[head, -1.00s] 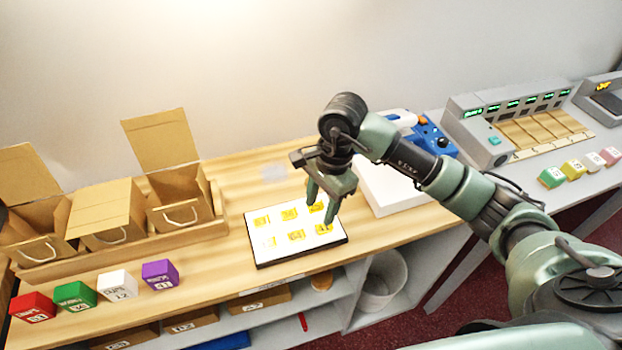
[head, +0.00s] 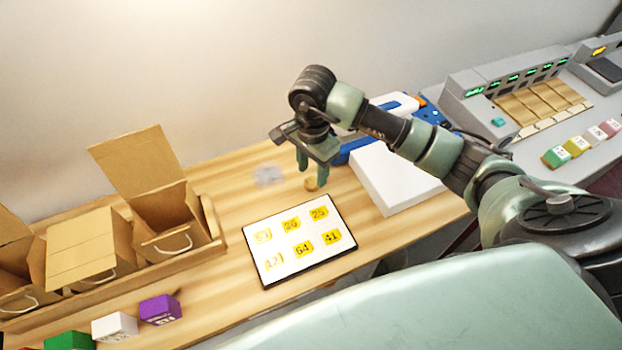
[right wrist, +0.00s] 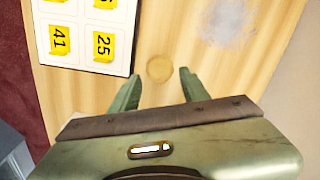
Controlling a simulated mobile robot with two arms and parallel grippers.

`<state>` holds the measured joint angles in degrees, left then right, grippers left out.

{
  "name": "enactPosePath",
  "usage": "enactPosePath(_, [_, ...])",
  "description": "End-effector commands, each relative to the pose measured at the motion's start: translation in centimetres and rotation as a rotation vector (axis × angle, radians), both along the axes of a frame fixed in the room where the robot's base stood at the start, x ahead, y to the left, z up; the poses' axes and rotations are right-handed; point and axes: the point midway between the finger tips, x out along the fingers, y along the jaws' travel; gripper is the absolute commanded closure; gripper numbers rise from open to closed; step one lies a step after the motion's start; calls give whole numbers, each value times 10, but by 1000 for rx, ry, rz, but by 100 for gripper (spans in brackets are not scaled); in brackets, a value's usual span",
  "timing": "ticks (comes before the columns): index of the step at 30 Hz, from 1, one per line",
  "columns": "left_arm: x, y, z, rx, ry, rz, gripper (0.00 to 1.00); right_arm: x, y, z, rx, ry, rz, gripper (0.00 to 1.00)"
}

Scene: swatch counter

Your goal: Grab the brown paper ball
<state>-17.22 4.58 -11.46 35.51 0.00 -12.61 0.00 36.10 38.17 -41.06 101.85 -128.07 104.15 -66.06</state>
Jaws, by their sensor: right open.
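A small round tan thing, which looks like the brown paper ball (head: 311,185), lies on the wooden counter just behind the tablet-like number board. In the right wrist view the ball (right wrist: 159,68) shows as a tan round just past the fingertips, roughly centred between them. My right gripper (head: 313,174) is open and points down over the ball. In the right wrist view its fingers (right wrist: 159,78) are apart with nothing between them. I cannot tell how high the fingertips are above the counter. My left gripper is not in view.
The number board (head: 262,273) lies in front of the ball. A white box (head: 395,180) stands to the right, with a blue device (head: 352,148) behind. Open cardboard boxes (head: 185,213) stand left. A pale smudge (head: 268,175) marks otherwise clear counter.

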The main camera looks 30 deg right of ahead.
Motion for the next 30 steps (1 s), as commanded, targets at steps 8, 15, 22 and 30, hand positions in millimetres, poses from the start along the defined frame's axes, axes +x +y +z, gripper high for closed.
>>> enactPosePath(8, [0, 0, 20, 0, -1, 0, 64, -3, 2, -37, 1, 2, -2, 54])
enactPosePath(15, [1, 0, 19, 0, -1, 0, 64, -2, 1, -42, 0, -1, 0, 54])
enactPosePath(22, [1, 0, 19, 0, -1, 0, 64, -2, 1, -42, 0, -1, 0, 100])
enactPosePath(30, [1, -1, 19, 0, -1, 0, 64, -3, 1, -42, 0, -1, 0, 100])
